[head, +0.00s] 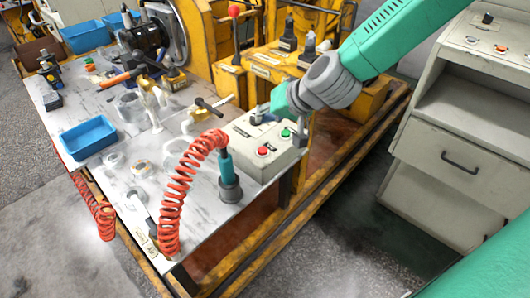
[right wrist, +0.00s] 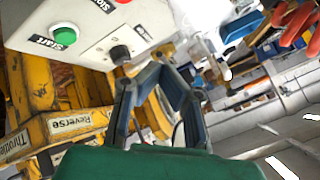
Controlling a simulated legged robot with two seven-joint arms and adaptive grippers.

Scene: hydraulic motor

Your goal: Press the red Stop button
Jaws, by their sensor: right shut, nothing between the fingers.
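The red Stop button (head: 262,151) is on the sloped top of a pale control box (head: 241,131) at the workbench corner. It also shows cut off at the top edge of the right wrist view (right wrist: 122,2), beside its Stop label. A green Start button (head: 285,133) sits to its right; it also shows in the right wrist view (right wrist: 65,36). My left gripper is out of view.
A red coiled hose (head: 178,185) arches over the bench left of the box, near a teal nozzle (head: 226,166). A black knob (right wrist: 120,54) stands on the box near my fingers. Yellow machinery (head: 262,62) is behind. A grey cabinet (head: 455,160) is at right.

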